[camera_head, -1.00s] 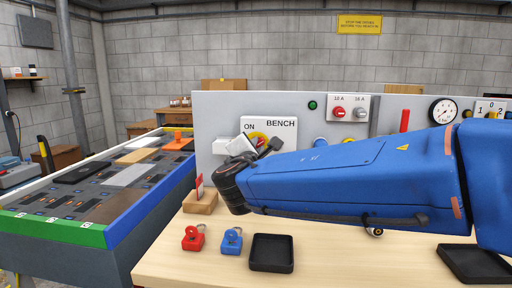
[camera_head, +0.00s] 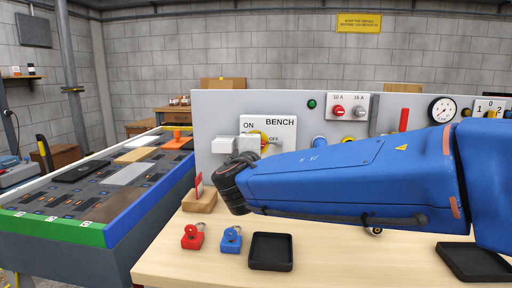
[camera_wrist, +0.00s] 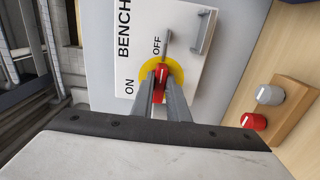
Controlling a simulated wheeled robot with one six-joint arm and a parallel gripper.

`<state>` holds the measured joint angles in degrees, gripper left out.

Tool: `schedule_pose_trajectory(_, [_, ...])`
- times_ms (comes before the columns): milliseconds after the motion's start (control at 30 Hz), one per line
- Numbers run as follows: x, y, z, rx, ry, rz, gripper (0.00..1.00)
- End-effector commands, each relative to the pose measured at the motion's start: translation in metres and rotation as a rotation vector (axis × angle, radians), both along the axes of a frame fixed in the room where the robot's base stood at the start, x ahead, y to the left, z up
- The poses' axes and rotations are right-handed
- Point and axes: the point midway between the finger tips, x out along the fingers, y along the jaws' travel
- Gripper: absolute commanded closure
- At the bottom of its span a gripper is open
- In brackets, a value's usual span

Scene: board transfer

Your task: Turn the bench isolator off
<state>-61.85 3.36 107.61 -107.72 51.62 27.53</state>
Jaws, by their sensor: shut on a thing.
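The bench isolator is a yellow disc (camera_wrist: 179,75) with a red handle (camera_wrist: 160,82) on a white plate (camera_wrist: 132,22) marked BENCH, ON and OFF. The plate also shows in the head view (camera_head: 287,131). In the wrist view my gripper (camera_wrist: 162,72) is shut on the red handle, one finger on each side. The handle's white mark points toward the OFF label (camera_wrist: 157,46). A grey metal bar (camera_wrist: 168,44) stands beside that label. In the head view my wrist and gripper hide most of the disc and handle.
A red padlock (camera_head: 193,238), a blue padlock (camera_head: 231,240) and a black tray (camera_head: 271,264) stand on the bench front. A gauge (camera_head: 443,110) and other switches are on the panel to the right.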

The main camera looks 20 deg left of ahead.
Motion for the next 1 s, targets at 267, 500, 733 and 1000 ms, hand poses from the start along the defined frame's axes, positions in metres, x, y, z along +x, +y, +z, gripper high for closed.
schedule_pose_trajectory(267, [0.0,-0.001,-0.002,0.009,0.004,-0.002,1.0])
schedule_pose_trajectory(500, [0.0,-0.001,-0.002,0.009,0.005,-0.002,0.74])
schedule_pose_trajectory(733, [0.0,0.0,-0.001,0.008,0.004,-0.001,0.67])
schedule_pose_trajectory(1000, [-0.012,-0.003,0.0,0.011,0.003,0.0,0.67])
